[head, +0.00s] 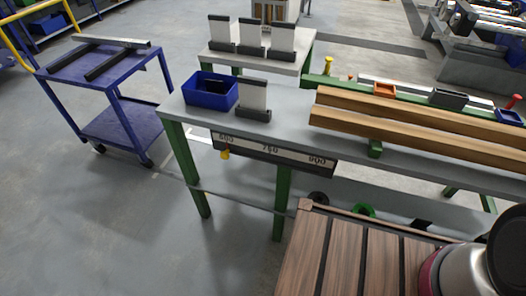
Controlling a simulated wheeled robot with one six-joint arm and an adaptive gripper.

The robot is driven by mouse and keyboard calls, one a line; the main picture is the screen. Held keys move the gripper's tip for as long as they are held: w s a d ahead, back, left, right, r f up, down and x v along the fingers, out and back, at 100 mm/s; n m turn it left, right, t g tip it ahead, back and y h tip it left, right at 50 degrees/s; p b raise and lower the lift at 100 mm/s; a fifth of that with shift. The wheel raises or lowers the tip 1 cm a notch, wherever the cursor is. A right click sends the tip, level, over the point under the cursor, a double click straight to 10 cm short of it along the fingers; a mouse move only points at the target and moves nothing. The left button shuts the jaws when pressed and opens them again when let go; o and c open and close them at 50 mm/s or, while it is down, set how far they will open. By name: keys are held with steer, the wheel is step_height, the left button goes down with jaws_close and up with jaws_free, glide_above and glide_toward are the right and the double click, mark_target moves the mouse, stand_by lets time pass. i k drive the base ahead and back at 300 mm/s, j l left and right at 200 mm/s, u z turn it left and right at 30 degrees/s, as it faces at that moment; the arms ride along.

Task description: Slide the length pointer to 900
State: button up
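A dark length scale (282,156) runs along the front edge of the grey runout table (284,107). Its pale strip reads what looks like 600 at the left, 750 in the middle and 900 at the right. The small yellow length pointer (225,154) hangs at the scale's lower edge, under the left mark, well left of 900. My gripper is not in view. Part of my arm, a pale and dark rounded link, shows at the bottom right corner, far to the right of the pointer.
A blue bin (210,93) and a card holder (254,103) stand on the table's left end. Long wooden beams (420,120) lie on its right. A brown slatted surface (350,262) fills the lower right. A blue cart (112,88) stands left; the floor before the scale is clear.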

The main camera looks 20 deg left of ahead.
mark_target(225, 156)
steer(key=u, duration=1.45)
